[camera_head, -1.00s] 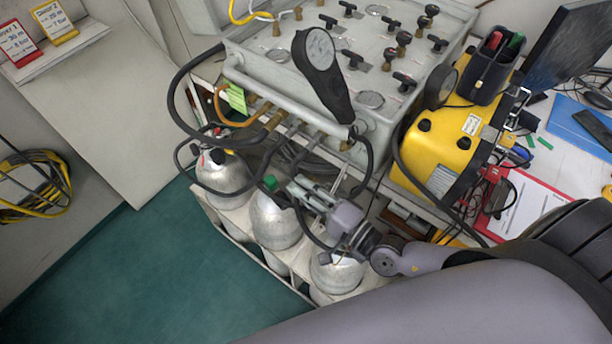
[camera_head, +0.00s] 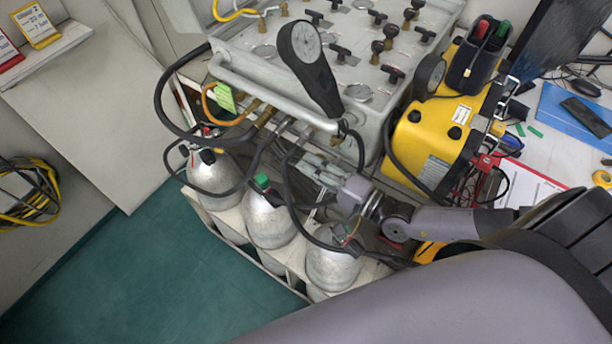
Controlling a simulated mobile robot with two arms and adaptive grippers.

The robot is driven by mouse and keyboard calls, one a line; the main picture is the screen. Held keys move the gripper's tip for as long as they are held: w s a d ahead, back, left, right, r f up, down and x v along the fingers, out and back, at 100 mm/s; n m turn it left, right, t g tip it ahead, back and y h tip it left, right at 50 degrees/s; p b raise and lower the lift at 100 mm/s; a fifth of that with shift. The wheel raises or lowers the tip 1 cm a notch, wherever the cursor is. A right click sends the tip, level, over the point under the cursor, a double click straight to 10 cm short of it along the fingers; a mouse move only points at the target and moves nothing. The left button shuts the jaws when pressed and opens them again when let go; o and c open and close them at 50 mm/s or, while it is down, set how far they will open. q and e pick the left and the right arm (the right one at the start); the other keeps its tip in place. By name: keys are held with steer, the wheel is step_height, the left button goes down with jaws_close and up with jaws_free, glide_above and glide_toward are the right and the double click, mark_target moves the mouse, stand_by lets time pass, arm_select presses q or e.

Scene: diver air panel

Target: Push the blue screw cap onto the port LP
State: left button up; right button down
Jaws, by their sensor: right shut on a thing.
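My right gripper (camera_head: 314,166) comes in from the right and is shut, with its fingers pointing left and up at the hoses and fittings under the front edge of the grey air panel (camera_head: 352,64). The blue screw cap it holds is too small and too hidden between the fingers to make out. The port LP cannot be told apart among the fittings below the panel's front rail, and I cannot tell whether the cap touches it. My left gripper is not in view.
Black hoses loop around my right gripper. Several silver cylinders (camera_head: 268,222) stand in a white rack below it. A round black gauge (camera_head: 305,43) stands up over the panel. A yellow case (camera_head: 428,147) sits to the right. The green floor (camera_head: 150,270) is clear.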

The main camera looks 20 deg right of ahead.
steer(key=shift+w+d+b, duration=0.2)
steer(key=shift+w+d, duration=0.15)
steer(key=shift+d, duration=0.2)
steer(key=shift+w+d+b, duration=0.2)
steer(key=shift+w+d, duration=0.1)
steer(key=shift+d, duration=0.25)
steer(key=shift+n, duration=0.4)
steer(key=shift+f+n, duration=0.1)
steer(key=shift+n, duration=0.4)
steer(key=shift+w+d+b, duration=0.35)
steer(key=shift+d+b, duration=0.05)
steer(key=shift+d, duration=0.15)
steer(key=shift+w+d+b, duration=0.3)
steer(key=shift+d+b, duration=0.05)
steer(key=shift+d, duration=0.15)
stand_by(0.5)
steer(key=c, duration=1.4)
jaws_free()
steer(key=shift+o, duration=0.2)
